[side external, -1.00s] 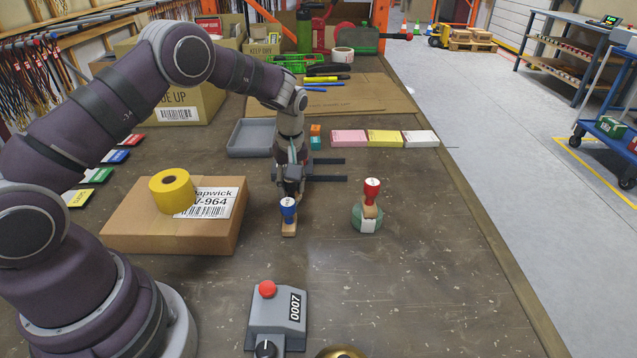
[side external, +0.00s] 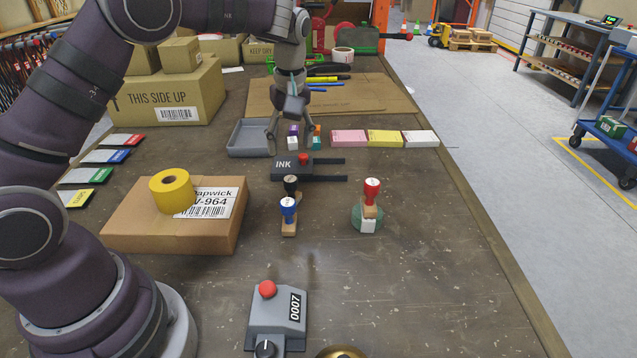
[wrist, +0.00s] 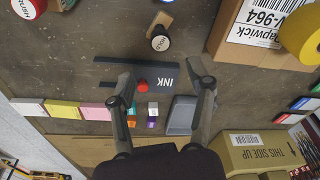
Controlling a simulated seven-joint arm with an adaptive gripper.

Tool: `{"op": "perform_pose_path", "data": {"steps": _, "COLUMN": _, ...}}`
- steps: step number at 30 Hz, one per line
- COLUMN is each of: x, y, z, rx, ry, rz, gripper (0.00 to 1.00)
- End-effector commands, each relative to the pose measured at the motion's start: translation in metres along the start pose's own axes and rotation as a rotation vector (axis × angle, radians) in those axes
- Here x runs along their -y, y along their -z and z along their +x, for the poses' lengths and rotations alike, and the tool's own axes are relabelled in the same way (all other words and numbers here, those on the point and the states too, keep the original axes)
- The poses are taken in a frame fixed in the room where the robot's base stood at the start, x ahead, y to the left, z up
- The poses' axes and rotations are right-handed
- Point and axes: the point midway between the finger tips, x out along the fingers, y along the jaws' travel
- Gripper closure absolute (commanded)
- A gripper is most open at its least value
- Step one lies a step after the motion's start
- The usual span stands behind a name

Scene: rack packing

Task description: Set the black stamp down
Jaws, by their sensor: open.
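The black stamp (side external: 291,184), with a black round handle top, stands on the bench just behind the blue stamp (side external: 288,208) in the side view. It stands in front of the dark INK pad (side external: 283,170), and its lower part is partly hidden. In the wrist view the black stamp (wrist: 160,41) shows its HOLD label. My gripper (side external: 291,140) is open and empty, raised above and behind the INK pad, apart from the stamp. In the wrist view its spread fingers (wrist: 166,86) frame the INK pad (wrist: 165,70).
A cardboard box (side external: 130,225) with yellow tape (side external: 170,190) lies left. A grey tray (side external: 240,140) and small coloured cubes (side external: 316,143) are behind. The grey counter device (side external: 275,318) is in front.

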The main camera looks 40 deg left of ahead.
Motion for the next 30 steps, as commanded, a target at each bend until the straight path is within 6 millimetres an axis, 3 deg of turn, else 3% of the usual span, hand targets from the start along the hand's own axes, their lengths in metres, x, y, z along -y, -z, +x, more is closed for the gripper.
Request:
{"op": "perform_pose_path", "data": {"steps": 5, "x": 0.002, "y": -0.001, "z": -0.021, "rx": -0.003, "ry": -0.009, "rz": 0.018, "gripper": 0.46}}
{"op": "perform_pose_path", "data": {"steps": 8, "x": 0.011, "y": -0.006, "z": -0.044, "rx": -0.016, "ry": -0.050, "rz": 0.120, "gripper": 0.46}}
{"op": "perform_pose_path", "data": {"steps": 12, "x": 0.042, "y": -0.027, "z": -0.086, "rx": -0.065, "ry": -0.151, "rz": 0.395, "gripper": 0.46}}
{"op": "perform_pose_path", "data": {"steps": 16, "x": 0.080, "y": -0.057, "z": -0.109, "rx": -0.141, "ry": -0.250, "rz": 0.682, "gripper": 0.46}}
{"op": "perform_pose_path", "data": {"steps": 22, "x": 0.125, "y": -0.097, "z": -0.105, "rx": -0.263, "ry": -0.350, "rz": 1.026, "gripper": 0.46}}
{"op": "perform_pose_path", "data": {"steps": 30, "x": 0.136, "y": -0.109, "z": -0.098, "rx": -0.301, "ry": -0.373, "rz": 1.129, "gripper": 0.46}}
